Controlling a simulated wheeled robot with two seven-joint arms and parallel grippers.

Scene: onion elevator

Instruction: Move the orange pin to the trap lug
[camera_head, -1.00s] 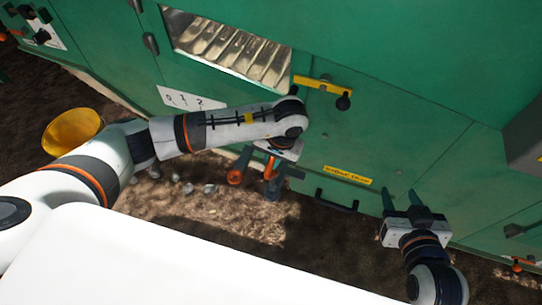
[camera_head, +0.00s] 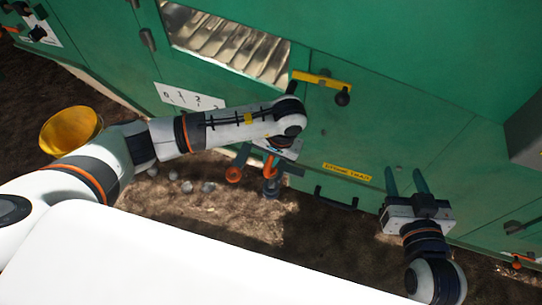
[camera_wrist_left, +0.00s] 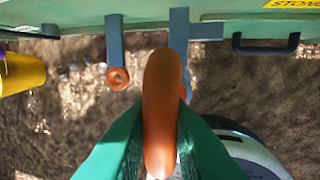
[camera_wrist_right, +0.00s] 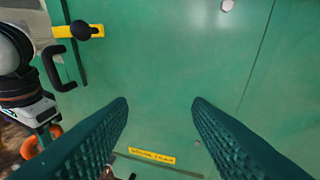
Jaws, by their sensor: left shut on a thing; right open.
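My left gripper (camera_head: 270,168) is shut on the orange pin (camera_wrist_left: 161,112), which fills the middle of the left wrist view between the fingers. In the head view, the orange pin (camera_head: 269,164) shows below the wrist. A blue-grey lug with an orange ring (camera_wrist_left: 118,77) hangs from the green machine, left of the pin. A second blue-grey lug (camera_wrist_left: 179,30) stands behind the pin, partly hidden by it; I cannot tell whether the pin touches it. My right gripper (camera_head: 405,183) is open and empty, its fingers pointing at the green panel.
A yellow "STONE TRAP" label (camera_head: 347,172) and a black handle (camera_head: 336,198) are right of the lugs. A yellow latch bar (camera_head: 322,80) with a black knob is above. A yellow bucket (camera_head: 70,131) and several stones (camera_head: 187,187) are on the ground at left.

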